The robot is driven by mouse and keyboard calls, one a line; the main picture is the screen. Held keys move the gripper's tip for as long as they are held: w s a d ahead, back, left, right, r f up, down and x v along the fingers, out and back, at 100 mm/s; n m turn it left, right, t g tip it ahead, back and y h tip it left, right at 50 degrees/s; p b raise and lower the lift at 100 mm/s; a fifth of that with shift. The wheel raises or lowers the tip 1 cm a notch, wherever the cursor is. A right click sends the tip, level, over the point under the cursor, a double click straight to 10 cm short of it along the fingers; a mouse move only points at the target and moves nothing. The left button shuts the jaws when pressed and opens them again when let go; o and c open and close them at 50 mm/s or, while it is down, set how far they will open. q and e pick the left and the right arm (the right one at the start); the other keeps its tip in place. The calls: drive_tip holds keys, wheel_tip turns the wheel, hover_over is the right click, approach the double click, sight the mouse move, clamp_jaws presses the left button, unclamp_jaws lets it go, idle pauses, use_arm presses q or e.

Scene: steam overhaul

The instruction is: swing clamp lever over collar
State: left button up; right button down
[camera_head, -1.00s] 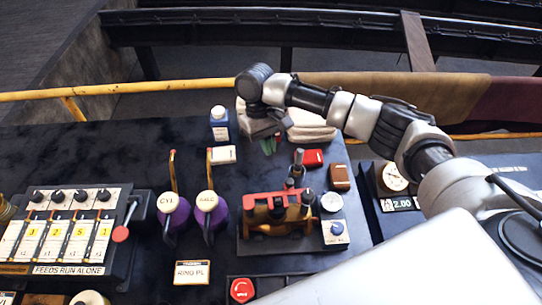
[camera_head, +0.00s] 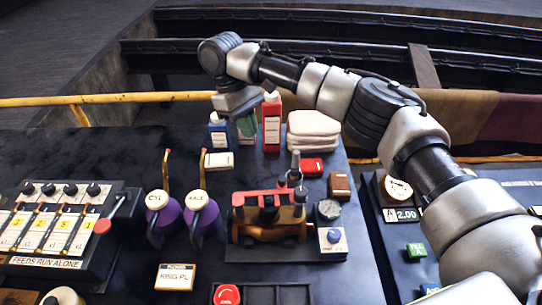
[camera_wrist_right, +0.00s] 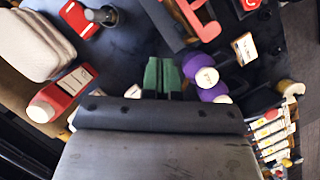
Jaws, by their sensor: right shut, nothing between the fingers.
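A brass-coloured fixture (camera_head: 270,226) with a red bar (camera_head: 268,196) across its top stands on a dark base, right of the middle of the table. I cannot tell for sure which parts are the clamp lever and the collar. The red bar also shows at the top of the right wrist view (camera_wrist_right: 199,18). My right gripper (camera_head: 246,126), with green fingers, is shut and empty behind the fixture, apart from it. The fingers also show in the wrist view (camera_wrist_right: 162,75). My left gripper is not in view.
Two purple cans (camera_head: 160,226) (camera_head: 203,216) with upright spouts stand left of the fixture. A blue bottle (camera_head: 219,133), a red bottle (camera_head: 271,125) and folded cloths (camera_head: 313,130) stand at the back. A lever panel (camera_head: 55,225) is at left.

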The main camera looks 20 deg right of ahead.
sight(269, 191)
use_arm(q)
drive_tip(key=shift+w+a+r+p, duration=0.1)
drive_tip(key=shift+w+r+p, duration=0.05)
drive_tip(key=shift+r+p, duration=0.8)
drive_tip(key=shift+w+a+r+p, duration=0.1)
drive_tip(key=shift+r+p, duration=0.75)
drive_tip(key=shift+p, duration=0.05)
use_arm(e)
drive_tip(key=s+d+f, duration=0.3)
drive_tip(key=s+f, duration=0.2)
drive_tip(key=f, duration=0.4)
drive_tip(key=shift+s+d, duration=0.2)
drive_tip(key=shift+d, duration=0.2)
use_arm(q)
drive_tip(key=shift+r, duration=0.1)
use_arm(e)
drive_tip(key=shift+a, duration=0.1)
